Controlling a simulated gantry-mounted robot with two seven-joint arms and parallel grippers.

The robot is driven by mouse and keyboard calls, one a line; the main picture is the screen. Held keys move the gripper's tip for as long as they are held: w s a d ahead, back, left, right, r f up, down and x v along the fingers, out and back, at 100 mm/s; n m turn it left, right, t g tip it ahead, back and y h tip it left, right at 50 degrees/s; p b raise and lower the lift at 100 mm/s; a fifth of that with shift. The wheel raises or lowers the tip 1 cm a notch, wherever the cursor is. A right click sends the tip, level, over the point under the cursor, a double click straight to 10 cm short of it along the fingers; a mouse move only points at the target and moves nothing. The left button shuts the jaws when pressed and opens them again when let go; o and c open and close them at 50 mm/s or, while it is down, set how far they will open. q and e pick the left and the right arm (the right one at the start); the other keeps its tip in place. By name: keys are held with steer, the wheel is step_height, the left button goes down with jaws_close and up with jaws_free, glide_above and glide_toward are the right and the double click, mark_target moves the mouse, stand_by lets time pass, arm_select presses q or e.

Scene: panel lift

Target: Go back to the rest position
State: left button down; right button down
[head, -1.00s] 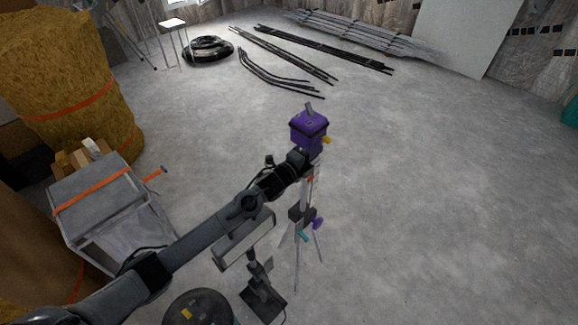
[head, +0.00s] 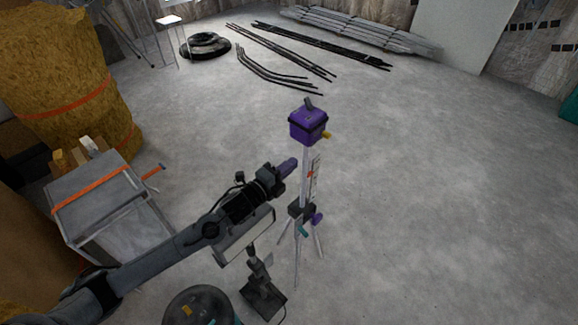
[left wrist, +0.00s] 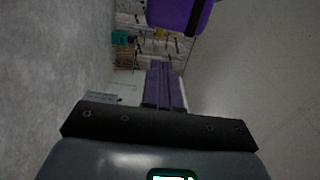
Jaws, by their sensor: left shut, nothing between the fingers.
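My left gripper (head: 288,164) has purple fingers, shut with nothing between them. It is just left of the tripod pole, below the purple box, and apart from the box. In the left wrist view the closed fingers (left wrist: 164,86) point up the picture. The purple box (head: 308,122) with a black band sits on top of the tripod (head: 304,212), upright. Part of the box also shows at the top of the left wrist view (left wrist: 180,14). My right gripper is not in any view.
A work lamp (head: 262,290) stands on the floor under my left arm. A grey cart (head: 104,208) with an orange strap is at the left, by large straw bales (head: 70,90). Black pipes (head: 280,50) and a coil (head: 204,44) lie at the back. The floor at right is clear.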

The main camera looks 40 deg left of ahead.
arm_select(q)
steer(key=s+d+f+n+g+y, duration=0.1)
steer(key=s+d+f+n+g, duration=0.45)
steer(key=s, duration=0.55)
steer(key=s+d+f+n+g, duration=0.2)
steer(key=s+d+f+n, duration=0.3)
steer(key=s+f, duration=0.45)
steer(key=s+r+n+g+y, duration=0.15)
steer(key=s+n+g, duration=0.45)
steer(key=s, duration=0.6)
step_height(320, 180, up, 18)
steer(key=n+p, duration=0.1)
steer(key=p, duration=1.7)
steer(key=shift+s+g, duration=0.15)
steer(key=shift+g, duration=0.2)
steer(key=shift+f, duration=0.15)
